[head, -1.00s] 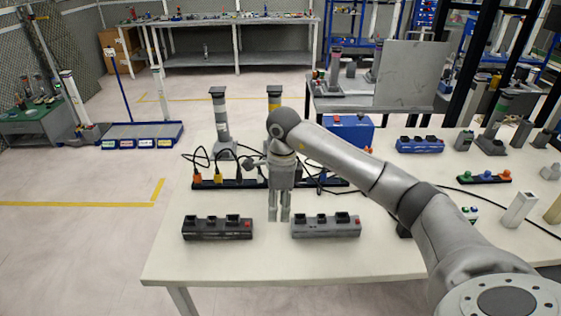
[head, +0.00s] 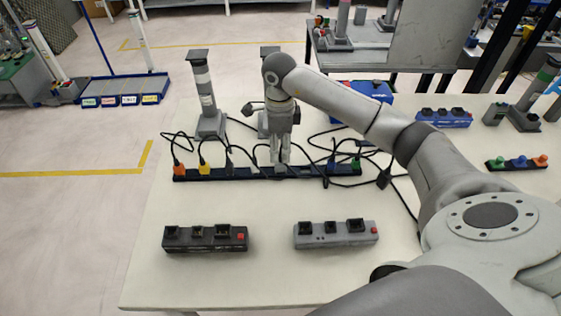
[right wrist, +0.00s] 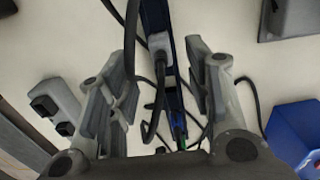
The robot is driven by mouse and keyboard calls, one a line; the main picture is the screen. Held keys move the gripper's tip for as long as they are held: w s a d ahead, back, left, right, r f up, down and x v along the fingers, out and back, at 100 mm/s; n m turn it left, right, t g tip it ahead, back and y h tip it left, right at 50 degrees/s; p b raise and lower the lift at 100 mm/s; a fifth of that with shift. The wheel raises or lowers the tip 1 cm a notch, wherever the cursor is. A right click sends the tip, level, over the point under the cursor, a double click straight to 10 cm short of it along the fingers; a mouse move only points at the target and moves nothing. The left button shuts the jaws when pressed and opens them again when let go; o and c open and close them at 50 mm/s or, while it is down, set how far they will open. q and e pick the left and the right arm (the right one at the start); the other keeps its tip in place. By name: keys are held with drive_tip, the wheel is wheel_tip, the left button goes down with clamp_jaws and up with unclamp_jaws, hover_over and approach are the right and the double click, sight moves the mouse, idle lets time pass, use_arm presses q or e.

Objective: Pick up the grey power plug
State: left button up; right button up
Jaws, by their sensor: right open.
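The grey power plug (right wrist: 160,42) sits in a long dark blue power strip (right wrist: 153,14) in the right wrist view, with a dark cable running from it. My right gripper (right wrist: 162,92) is open, its fingers on either side of the strip line, not closed on the plug. In the head view my right gripper (head: 280,158) points down at the middle of the power strip (head: 249,174). The plug is mostly hidden there by the fingertips. My left gripper is not in view.
Orange (head: 179,169), yellow (head: 204,168) and black plugs share the strip, with loose cables around. A black socket block (head: 206,245) and a grey socket block (head: 318,242) lie in front. A grey post (head: 204,95) stands behind.

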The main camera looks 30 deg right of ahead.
sight(281, 157)
drive_tip(key=shift+f, duration=0.55)
drive_tip(key=shift+w+f, duration=0.1)
drive_tip(key=shift+f, duration=0.15)
drive_tip(key=f+p, duration=0.1)
drive_tip(key=f, duration=0.3)
drive_tip(key=shift+s+d+p, duration=0.1)
drive_tip(key=shift+s+p, duration=0.1)
drive_tip(key=shift+p, duration=0.2)
drive_tip(key=shift+f, duration=0.6)
drive_tip(key=shift+w, duration=0.1)
drive_tip(key=shift+c, duration=0.6)
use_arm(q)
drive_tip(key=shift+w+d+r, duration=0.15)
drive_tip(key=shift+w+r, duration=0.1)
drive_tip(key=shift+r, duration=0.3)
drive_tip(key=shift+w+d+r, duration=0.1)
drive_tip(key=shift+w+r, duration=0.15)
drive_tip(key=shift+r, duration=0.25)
use_arm(e)
clamp_jaws()
